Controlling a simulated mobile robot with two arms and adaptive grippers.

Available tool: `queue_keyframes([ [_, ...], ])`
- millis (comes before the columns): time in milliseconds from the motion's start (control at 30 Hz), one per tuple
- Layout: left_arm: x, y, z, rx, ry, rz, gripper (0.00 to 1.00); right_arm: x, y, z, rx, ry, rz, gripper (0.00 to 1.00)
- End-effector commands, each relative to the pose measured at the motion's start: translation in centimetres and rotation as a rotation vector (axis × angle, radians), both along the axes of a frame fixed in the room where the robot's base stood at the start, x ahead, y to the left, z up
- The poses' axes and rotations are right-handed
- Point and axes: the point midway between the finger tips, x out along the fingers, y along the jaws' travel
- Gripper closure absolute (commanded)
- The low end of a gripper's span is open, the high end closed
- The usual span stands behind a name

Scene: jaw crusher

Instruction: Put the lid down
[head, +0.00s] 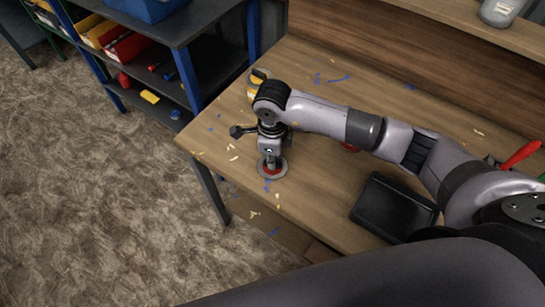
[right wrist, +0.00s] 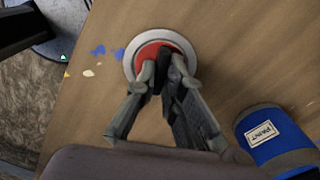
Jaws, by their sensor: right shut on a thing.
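The lid (head: 264,174) is a round disc with a pale grey rim and a red centre. It is low over the left front part of the wooden table (head: 318,195), flat or nearly so; I cannot tell whether it touches the wood. My right gripper (head: 270,158) points down and is shut on the middle of the lid. In the right wrist view, the fingertips of the gripper (right wrist: 164,72) meet over the red centre of the lid (right wrist: 150,50). My left gripper is not in view.
A yellow and black object (head: 259,82) sits behind my wrist. A black tray (head: 393,208) lies to the right. Blue and pale scraps are scattered about. The table's left edge is close to the lid.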

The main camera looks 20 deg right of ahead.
Motion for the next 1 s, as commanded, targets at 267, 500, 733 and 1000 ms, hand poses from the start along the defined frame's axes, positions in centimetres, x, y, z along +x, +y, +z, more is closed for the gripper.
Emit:
queue_keyframes([
  [267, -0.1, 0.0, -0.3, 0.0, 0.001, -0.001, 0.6, 0.0, 0.0, -0.2, 0.0, 0.0, 0.0, 0.86],
  [500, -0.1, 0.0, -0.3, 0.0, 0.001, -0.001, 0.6, 0.0, 0.0, -0.2, 0.0, 0.0, 0.0, 0.71],
  [733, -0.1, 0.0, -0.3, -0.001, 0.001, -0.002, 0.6, 0.0, 0.0, -0.2, 0.0, 0.0, 0.0, 0.71],
  [1000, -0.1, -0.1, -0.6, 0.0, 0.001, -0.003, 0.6, 0.1, 0.0, 2.0, 0.001, -0.005, 0.002, 0.71],
])
